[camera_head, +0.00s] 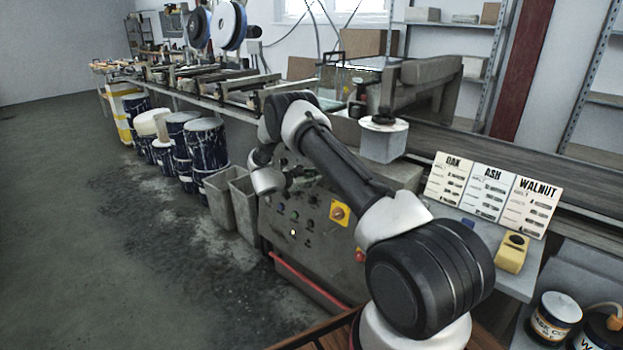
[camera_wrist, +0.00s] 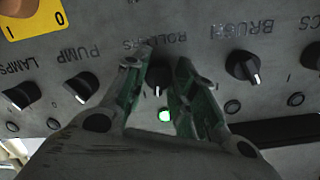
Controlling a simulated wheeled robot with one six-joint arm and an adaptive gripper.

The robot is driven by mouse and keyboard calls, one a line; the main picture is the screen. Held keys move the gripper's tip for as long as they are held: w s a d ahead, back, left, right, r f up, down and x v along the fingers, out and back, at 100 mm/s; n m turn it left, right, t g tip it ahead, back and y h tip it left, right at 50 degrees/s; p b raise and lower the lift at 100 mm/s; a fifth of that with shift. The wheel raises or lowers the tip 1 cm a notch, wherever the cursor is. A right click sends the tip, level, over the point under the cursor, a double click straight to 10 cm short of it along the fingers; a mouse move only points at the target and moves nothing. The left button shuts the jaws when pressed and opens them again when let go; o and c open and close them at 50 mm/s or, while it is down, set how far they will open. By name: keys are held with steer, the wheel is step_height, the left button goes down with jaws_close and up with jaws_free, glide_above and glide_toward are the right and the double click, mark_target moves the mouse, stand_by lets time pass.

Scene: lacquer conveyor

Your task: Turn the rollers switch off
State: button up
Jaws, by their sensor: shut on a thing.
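The rollers switch (camera_wrist: 158,79) is a black rotary knob under the upside-down label ROLLERS in the wrist view. Its pale pointer mark faces roughly straight down in the picture. My gripper (camera_wrist: 159,84) has its two green-padded fingers on either side of the knob and is shut on it. In the head view, my gripper (camera_head: 300,172) is at the front control panel (camera_head: 318,232); my arm partly covers the panel, and the rollers knob cannot be made out there.
The brush knob (camera_wrist: 242,66) is close on the right, the pump knob (camera_wrist: 82,86) on the left and the lamps knob (camera_wrist: 21,95) farther left. A yellow 0/1 plate (camera_wrist: 34,18) is at the upper left. Grey bins (camera_head: 232,205) and drums stand beside the machine.

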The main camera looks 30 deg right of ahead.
steer(key=n, duration=0.4)
steer(key=shift+n+g+h, duration=0.3)
steer(key=shift+n+g, duration=0.2)
steer(key=shift+n, duration=1.2)
steer(key=o, duration=1)
steer(key=shift+a, duration=0.1)
steer(key=v, duration=1.2)
steer(key=shift+s+f, duration=0.1)
steer(key=shift+f, duration=0.05)
